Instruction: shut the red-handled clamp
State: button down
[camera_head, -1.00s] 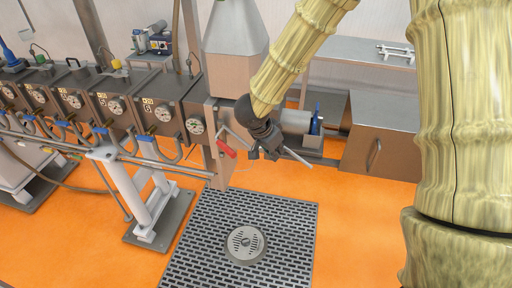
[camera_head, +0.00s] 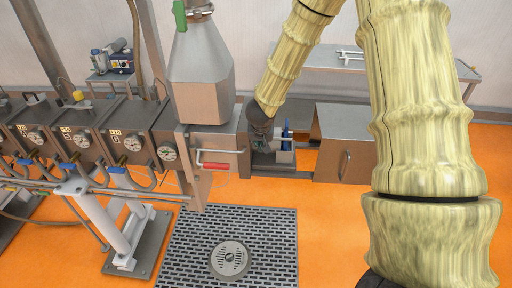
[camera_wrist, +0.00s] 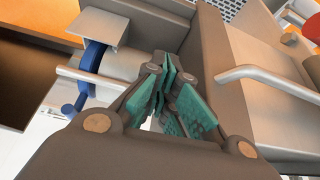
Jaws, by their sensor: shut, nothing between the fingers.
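The red-handled clamp (camera_head: 213,165) is on the front of the metal housing below the hopper. Its red grip lies level along the housing face in the head view. A red piece (camera_wrist: 312,28) at the upper right edge of the wrist view looks like this grip. My gripper (camera_head: 261,146) is just right of the housing, past the clamp's right end, and partly hidden. In the wrist view its green-padded fingers (camera_wrist: 166,85) are together and empty. A pale metal bar (camera_wrist: 265,76) runs close to the right of the fingers. I cannot tell whether it touches them.
The hopper (camera_head: 202,70) stands above the housing. A blue upright part (camera_head: 285,133) and a brown metal box (camera_head: 345,145) are right of my gripper. A row of gauged barrel blocks (camera_head: 125,135) extends left. The floor grate (camera_head: 270,235) in front is clear.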

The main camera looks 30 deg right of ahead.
jog(key=shift+w+d+r, duration=0.2)
jog(key=shift+w+r, duration=0.2)
jog(key=s+a+f+b, duration=0.1)
jog(key=s+a+f, duration=0.1)
jog(key=s+a, duration=0.15)
jog(key=d+v, duration=0.1)
jog(key=v, duration=0.9)
jog(key=shift+s+r, duration=0.2)
jog(key=shift+r, duration=0.05)
jog(key=shift+a, duration=0.1)
dwell(0.6)
